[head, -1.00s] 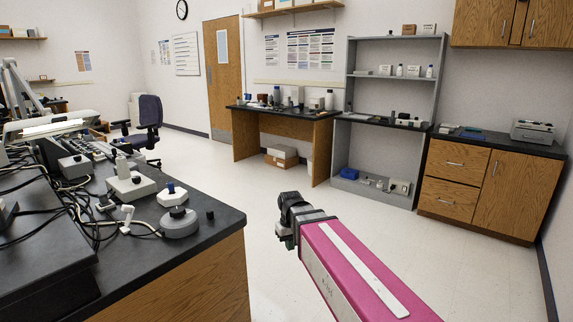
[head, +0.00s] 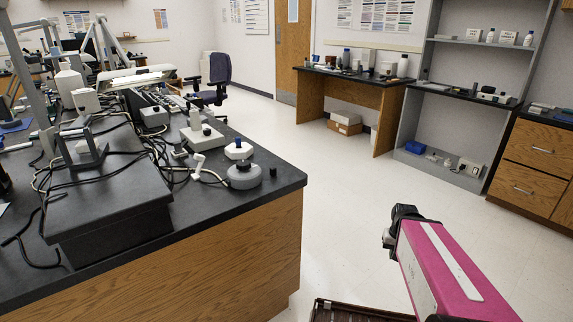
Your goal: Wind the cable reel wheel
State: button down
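I cannot make out a cable reel for certain. My gripper (head: 392,238) is at the end of my pink arm, over the open floor to the right of the bench. It is small and dark, apart from everything on the bench, and its fingers are not clear enough to tell open from shut.
Loose black cables (head: 130,150) and a big dark grey box (head: 110,205) crowd the bench's left part. A white device (head: 200,130) stands behind the disc. A purple chair (head: 220,75), a wooden desk (head: 342,90) and a grey shelf (head: 408,125) stand farther back. The floor between is clear.

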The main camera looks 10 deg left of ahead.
aim_at(242, 166)
jog(key=u, duration=1.55)
